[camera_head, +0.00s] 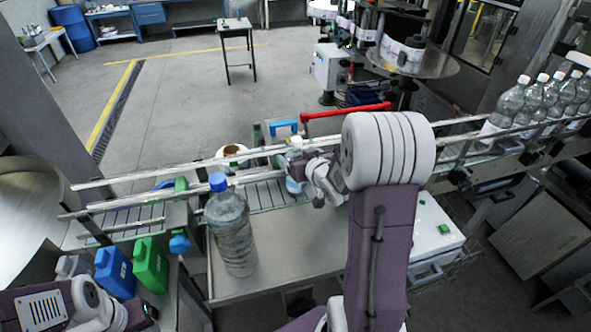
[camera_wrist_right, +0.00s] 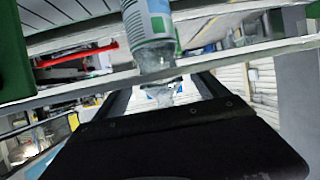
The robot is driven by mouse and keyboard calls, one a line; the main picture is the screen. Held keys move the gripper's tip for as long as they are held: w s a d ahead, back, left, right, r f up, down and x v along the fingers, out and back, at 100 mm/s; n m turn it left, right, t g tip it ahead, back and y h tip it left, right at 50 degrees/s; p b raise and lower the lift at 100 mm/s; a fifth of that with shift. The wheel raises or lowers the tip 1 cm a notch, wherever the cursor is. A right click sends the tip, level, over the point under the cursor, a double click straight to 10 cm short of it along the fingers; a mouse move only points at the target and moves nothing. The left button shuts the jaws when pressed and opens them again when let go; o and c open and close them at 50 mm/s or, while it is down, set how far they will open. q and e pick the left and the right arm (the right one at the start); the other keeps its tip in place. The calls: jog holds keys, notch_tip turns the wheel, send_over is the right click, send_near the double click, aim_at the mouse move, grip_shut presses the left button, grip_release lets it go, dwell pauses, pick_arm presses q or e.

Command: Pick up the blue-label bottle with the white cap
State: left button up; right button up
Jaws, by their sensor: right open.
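The small white-capped bottle (camera_head: 294,147) stands at the conveyor rail in the head view, left of my right gripper (camera_head: 318,190), which partly hides it. In the right wrist view the clear bottle (camera_wrist_right: 150,48) shows a white, blue and green label. My right gripper (camera_wrist_right: 163,98) is open there, its dark fingers apart on either side of the bottle's line. I cannot tell whether they touch it. My left arm comes in at the bottom left, near its gripper (camera_head: 147,314); its jaws are not clear.
A large blue-capped bottle (camera_head: 232,235) stands on the near worktop (camera_head: 285,265). Green (camera_head: 150,265) and blue (camera_head: 115,272) jerrycans stand left. Metal rails (camera_head: 130,176) cross the conveyor. A red bar (camera_head: 345,111) lies behind. Several white-capped clear bottles (camera_head: 508,105) stand right.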

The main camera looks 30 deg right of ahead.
jog(key=shift+w+f+p, duration=0.15)
jog(key=shift+w+p, duration=0.5)
jog(key=shift+w, duration=0.6)
jog(key=shift+w+d+f, duration=0.1)
jog(key=shift+w+f, duration=0.15)
jog(key=shift+w, duration=0.2)
jog(key=shift+w+f, duration=0.15)
grip_shut()
jog(key=shift+r, duration=0.2)
